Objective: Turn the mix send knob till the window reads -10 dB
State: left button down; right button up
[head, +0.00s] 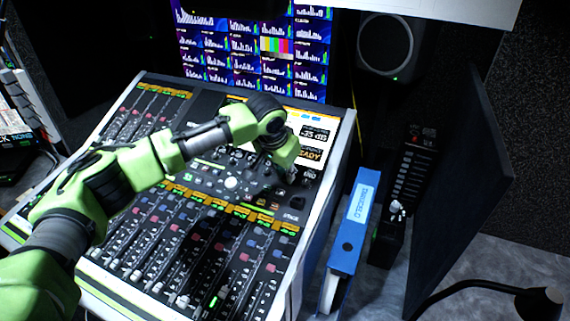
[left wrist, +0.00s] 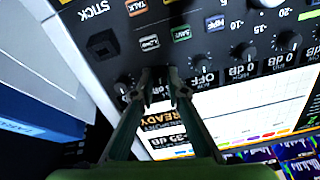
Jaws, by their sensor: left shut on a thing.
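The mixing console (head: 165,82) fills the middle of the head view. Its screen window (head: 316,134) seems to read -35 dB, with READY below; the same window shows upside down in the left wrist view (left wrist: 168,138). My left gripper (head: 283,172) reaches down to the knob row just below the screen. In the left wrist view its two fingers (left wrist: 159,78) are closed around a small dark knob, the mix send knob by its place, mostly hidden between them. My right gripper is in neither view.
Other knobs (left wrist: 200,82) stand close beside the fingers, and coloured buttons (left wrist: 181,34) lie near. Faders cover the console's front. A blue binder (head: 345,250) stands to its right, with a dark panel (head: 465,190) beyond. A lamp (head: 540,303) is at bottom right.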

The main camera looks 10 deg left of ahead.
pick_arm(q)
jog(key=m+p, duration=0.5)
jog(key=p, duration=0.1)
jog(key=shift+r, duration=0.2)
jog(key=shift+d+f+m+p, duration=0.1)
jog(key=shift+f+m+p, duration=0.1)
jog(key=shift+m+p, duration=1.6)
jog(key=shift+m, duration=0.4)
jog(key=c, duration=2)
grip_release()
jog(key=v, duration=1.2)
jog(key=shift+f, duration=0.1)
